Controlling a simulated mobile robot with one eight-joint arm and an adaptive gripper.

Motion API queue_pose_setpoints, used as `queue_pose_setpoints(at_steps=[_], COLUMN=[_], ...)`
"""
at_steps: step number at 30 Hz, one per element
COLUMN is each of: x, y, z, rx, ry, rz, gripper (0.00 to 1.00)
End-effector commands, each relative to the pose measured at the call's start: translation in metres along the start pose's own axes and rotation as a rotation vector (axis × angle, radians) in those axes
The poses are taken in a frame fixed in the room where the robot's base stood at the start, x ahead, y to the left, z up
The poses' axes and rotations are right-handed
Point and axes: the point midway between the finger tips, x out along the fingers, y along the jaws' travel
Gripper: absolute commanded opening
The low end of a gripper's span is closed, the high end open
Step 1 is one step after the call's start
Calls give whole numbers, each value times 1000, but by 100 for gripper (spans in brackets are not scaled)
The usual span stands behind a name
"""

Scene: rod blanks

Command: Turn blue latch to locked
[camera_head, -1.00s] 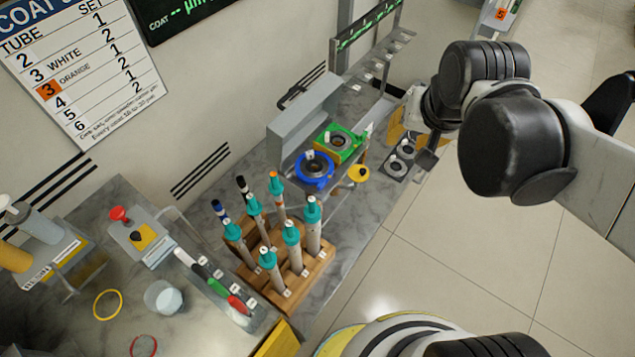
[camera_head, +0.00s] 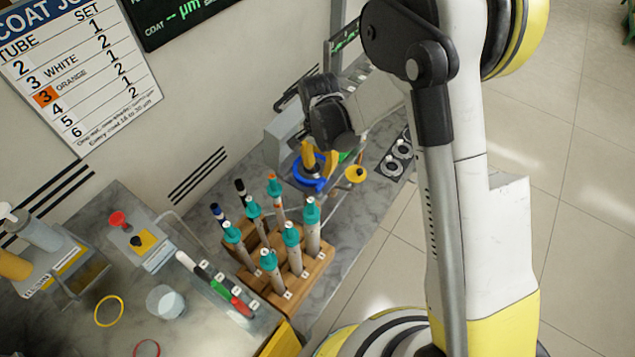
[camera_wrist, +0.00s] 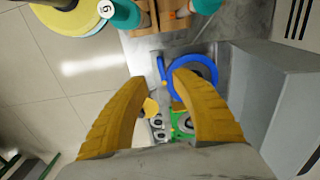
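The blue ring-shaped latch (camera_head: 311,185) sits on the grey bench fixture, partly covered by my gripper in the head view. In the wrist view the blue latch (camera_wrist: 207,63) lies just beyond the right fingertip, and a short blue tab shows between the fingertips. My gripper (camera_wrist: 160,80) has two yellow fingers spread apart with nothing held between them. It also shows in the head view (camera_head: 313,158), pointing down over the latch. Whether a finger touches the latch cannot be told.
A green fixture (camera_wrist: 181,122) and a yellow knob (camera_head: 356,174) are close to the latch. A wooden rack (camera_head: 305,270) with several teal-capped rods stands nearer. A grey box (camera_wrist: 275,95) rises at the latch's side. Grey round sockets (camera_head: 398,153) lie to the right.

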Motion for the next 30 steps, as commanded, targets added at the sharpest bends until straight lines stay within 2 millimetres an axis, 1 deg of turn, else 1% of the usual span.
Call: queue_pose_setpoints(at_steps=[1,6,9,12,15,18,26,29,30], x=[12,48,66,80,88,92,92,92,92], y=[0,0,0,0,0,0,0,0,0], z=[0,-1,-1,-1,-1,-1,-1,-1,-1], rx=[0,-1,-1,-1,-1,-1,-1,-1,-1], ry=[0,1,1,1,1,1,1,1,1], rz=[0,-1,-1,-1,-1,-2,-2,-2,-2], gripper=[32,32,32,32,32,32,32,3,0])
